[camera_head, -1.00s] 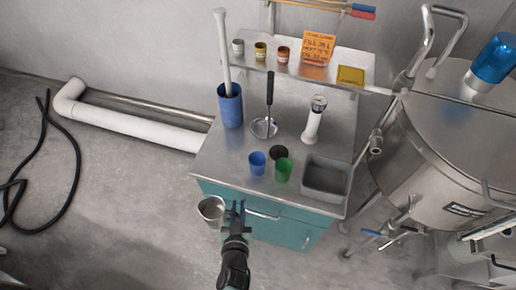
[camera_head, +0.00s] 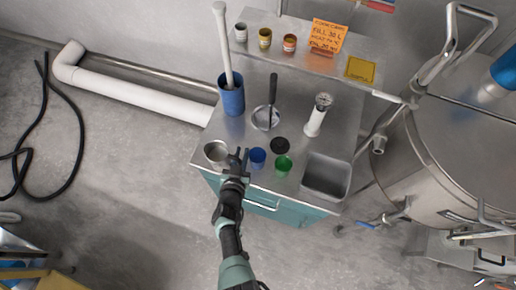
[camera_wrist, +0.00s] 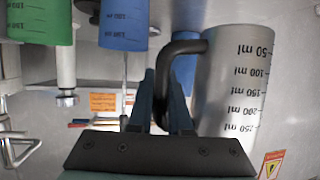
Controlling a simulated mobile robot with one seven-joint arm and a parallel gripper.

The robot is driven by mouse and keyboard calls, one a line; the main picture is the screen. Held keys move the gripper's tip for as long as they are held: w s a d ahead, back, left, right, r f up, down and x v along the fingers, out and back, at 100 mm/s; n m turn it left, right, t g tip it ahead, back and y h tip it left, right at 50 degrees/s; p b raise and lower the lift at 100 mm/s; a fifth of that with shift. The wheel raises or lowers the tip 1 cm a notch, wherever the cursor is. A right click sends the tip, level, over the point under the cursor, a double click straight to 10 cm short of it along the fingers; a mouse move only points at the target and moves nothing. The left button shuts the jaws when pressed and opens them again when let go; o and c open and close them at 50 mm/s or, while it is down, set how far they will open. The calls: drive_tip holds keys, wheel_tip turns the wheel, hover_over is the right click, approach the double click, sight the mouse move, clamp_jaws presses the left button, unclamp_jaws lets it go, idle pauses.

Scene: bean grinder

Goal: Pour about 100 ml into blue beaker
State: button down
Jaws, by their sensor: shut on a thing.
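My gripper (camera_head: 238,160) is shut on the black handle (camera_wrist: 180,47) of a metal measuring cup (camera_head: 215,152). The cup looks upright and sits at the front-left edge of the table in the picture, left of the gripper. The wrist view looks upside down and shows the cup's ml marks (camera_wrist: 250,85). Its contents are not clear. The small blue beaker (camera_head: 257,158) stands on the table just right of my fingers, apart from the cup. It also shows in the wrist view (camera_wrist: 122,22).
A green beaker (camera_head: 283,165) stands right of the blue one, with a black disc (camera_head: 279,145) behind. A grey basin (camera_head: 326,177) is at the right. A tall blue container (camera_head: 232,101), a strainer-like tool (camera_head: 265,117) and a white grinder (camera_head: 318,114) stand farther back.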

sight(251, 152)
drive_tip(key=shift+r, duration=0.25)
drive_tip(key=shift+d, duration=0.15)
drive_tip(key=m+y+b, duration=0.1)
drive_tip(key=b, duration=0.1)
drive_tip(key=d+m+y+b, duration=0.1)
drive_tip(key=b, duration=0.2)
drive_tip(key=d+m+g+y+b, duration=0.1)
drive_tip(key=b, duration=0.1)
drive_tip(key=shift+w+f+b, duration=0.15)
drive_tip(key=shift+w+b, duration=0.05)
drive_tip(key=shift+b, duration=0.1)
drive_tip(key=m+b, duration=0.1)
drive_tip(key=m+y+b, duration=0.1)
drive_tip(key=shift+d+r+y+b, duration=0.25)
drive_tip(key=shift+r+y+b, duration=0.05)
drive_tip(key=shift+r+b, duration=0.1)
drive_tip(key=shift+a+r+m+g+y, duration=0.15)
drive_tip(key=shift+m+g+y, duration=0.15)
drive_tip(key=shift+a+m+y+b, duration=0.3)
drive_tip(key=shift+m+y, duration=0.1)
drive_tip(key=shift+y, duration=0.1)
idle(0.4)
